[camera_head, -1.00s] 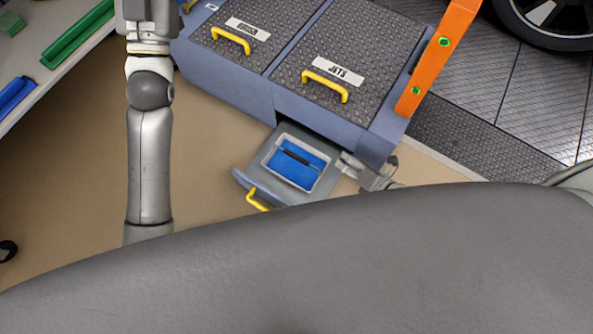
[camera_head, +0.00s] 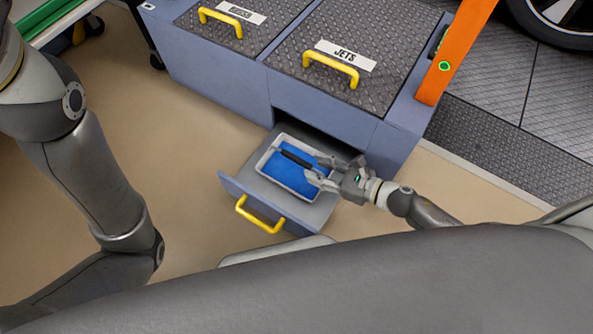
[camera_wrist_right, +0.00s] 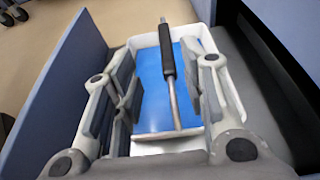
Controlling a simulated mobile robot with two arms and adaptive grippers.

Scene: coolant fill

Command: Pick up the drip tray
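The drip tray (camera_head: 280,183) is a white rectangular tray with a blue inside and a dark bar handle (camera_head: 297,157) across it. It sits in the open drawer (camera_head: 231,189) under the JETS lid. In the right wrist view the tray (camera_wrist_right: 168,144) lies ahead, with the handle's black grip (camera_wrist_right: 167,50) and thin metal rod above the blue. My right gripper (camera_head: 321,170) is over the tray's right side. Its fingers (camera_wrist_right: 160,88) are spread, one on each side of the handle's line, with nothing between them gripped. My left arm shows at the left; its gripper is out of view.
The drawer has a yellow handle (camera_head: 260,214) on its front. The blue-grey cabinet (camera_head: 338,119) stands behind, with yellow-handled lids on top. An orange post (camera_head: 455,55) rises at its right. The tan floor left of the drawer is clear.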

